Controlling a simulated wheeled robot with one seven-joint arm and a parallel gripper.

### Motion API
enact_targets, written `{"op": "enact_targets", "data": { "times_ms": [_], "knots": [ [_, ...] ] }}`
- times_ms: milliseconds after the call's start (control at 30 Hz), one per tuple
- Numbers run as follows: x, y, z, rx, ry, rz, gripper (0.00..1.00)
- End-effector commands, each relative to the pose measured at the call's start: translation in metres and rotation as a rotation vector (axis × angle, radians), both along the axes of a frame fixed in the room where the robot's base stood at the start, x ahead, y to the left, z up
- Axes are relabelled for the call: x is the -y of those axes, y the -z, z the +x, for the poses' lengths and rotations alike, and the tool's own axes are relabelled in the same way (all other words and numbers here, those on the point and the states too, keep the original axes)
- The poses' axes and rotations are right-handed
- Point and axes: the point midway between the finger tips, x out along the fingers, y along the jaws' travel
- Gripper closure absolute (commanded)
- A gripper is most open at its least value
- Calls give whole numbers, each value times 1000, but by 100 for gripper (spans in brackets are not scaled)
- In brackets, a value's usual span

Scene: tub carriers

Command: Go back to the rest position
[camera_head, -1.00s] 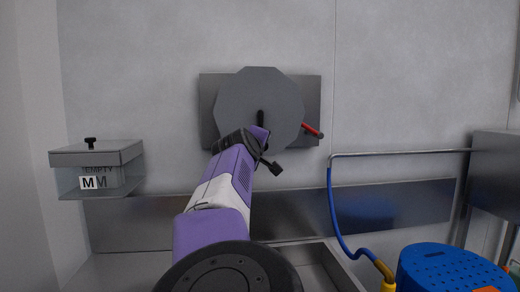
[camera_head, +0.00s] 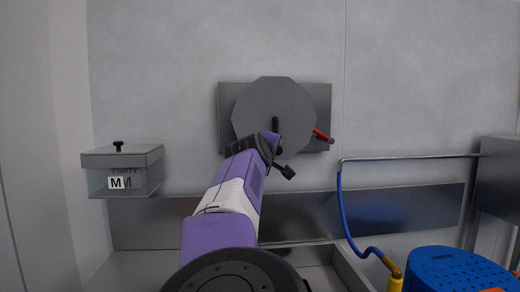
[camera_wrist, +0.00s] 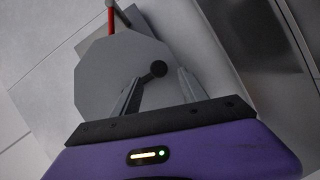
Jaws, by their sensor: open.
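My gripper (camera_head: 281,156) is at the end of my raised purple and white arm, in front of a grey many-sided disc (camera_head: 262,103) on the wall. In the wrist view my gripper (camera_wrist: 160,77) has its two grey fingers spread apart, with nothing held between them. The disc (camera_wrist: 105,65) and a black round knob (camera_wrist: 157,68) show beyond the fingers. In the head view the gripper partly covers the disc's lower part. I cannot tell whether the gripper touches anything there.
A red handle (camera_head: 322,136) sticks out right of the disc. A lidded clear box (camera_head: 150,178) with an M label is at left. At right are a metal rail (camera_head: 410,158), a blue hose (camera_head: 344,215) and a blue perforated tub (camera_head: 450,265). A metal basin (camera_head: 345,265) lies below.

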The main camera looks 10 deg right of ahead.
Motion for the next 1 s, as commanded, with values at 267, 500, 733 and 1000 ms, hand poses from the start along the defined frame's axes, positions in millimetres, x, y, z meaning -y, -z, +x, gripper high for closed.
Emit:
{"op": "enact_targets", "data": {
  "times_ms": [267,500,733,1000],
  "knots": [
    [32,-18,-9,-119,18,-385,49],
    [110,-8,-39,-343,161,-902,49],
    [186,23,-84,-671,324,-1432,49],
    [241,54,-153,-1143,519,-2054,49]
  ]
}}
